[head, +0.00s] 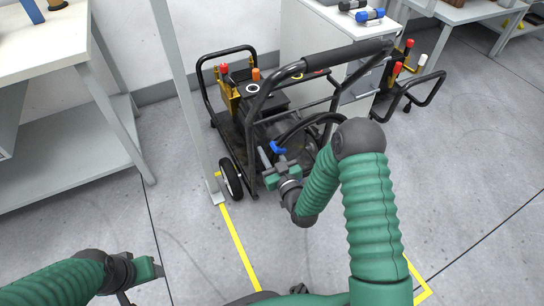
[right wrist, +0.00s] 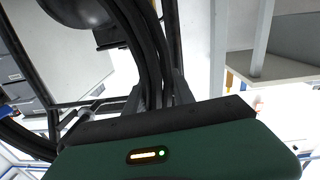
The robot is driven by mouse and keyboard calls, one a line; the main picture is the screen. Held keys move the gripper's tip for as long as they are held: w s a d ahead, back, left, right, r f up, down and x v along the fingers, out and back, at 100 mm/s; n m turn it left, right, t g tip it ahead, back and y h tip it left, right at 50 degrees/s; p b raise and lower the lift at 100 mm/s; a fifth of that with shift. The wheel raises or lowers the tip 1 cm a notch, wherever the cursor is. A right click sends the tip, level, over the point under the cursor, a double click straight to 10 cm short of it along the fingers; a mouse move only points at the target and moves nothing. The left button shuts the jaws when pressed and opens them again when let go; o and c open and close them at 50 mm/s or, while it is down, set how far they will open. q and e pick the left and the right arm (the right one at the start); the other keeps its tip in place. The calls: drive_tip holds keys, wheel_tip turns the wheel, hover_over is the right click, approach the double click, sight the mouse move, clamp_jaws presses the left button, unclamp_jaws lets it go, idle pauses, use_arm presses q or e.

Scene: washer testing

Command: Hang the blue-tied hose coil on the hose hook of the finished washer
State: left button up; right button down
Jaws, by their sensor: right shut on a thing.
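The black hose coil (head: 312,122) has a blue tie (head: 277,148) and is at the near side of the washer (head: 250,105), which has a black tube frame and a wheel. My right gripper (head: 272,165) is shut on the coil just below the tie. In the right wrist view the black hose strands (right wrist: 152,50) rise from between the fingers. I cannot pick out the hose hook among the dark tubes, nor tell whether the coil touches the frame. My left gripper (head: 150,270) is low at the left, away from the washer; its jaw opening does not show clearly.
A grey post (head: 182,90) stands close to the washer's left side. A grey workbench (head: 60,55) is at the left. A white cabinet (head: 315,35) and another black-framed cart (head: 420,90) are behind. Yellow floor lines (head: 238,245) cross open floor in front.

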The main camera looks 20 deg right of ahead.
drive_tip(key=shift+w+f+b, duration=0.3)
drive_tip(key=shift+f+b, duration=0.5)
drive_tip(key=shift+f, duration=0.2)
drive_tip(key=shift+w+f+b, duration=0.25)
drive_tip(key=shift+f+b, duration=0.55)
drive_tip(key=shift+f, duration=0.15)
drive_tip(key=c, duration=1)
unclamp_jaws()
drive_tip(key=shift+o, duration=0.3)
drive_tip(key=shift+s+f, duration=0.1)
drive_tip(key=shift+f, duration=0.05)
drive_tip(key=o, duration=0.9)
drive_tip(key=shift+o, duration=0.2)
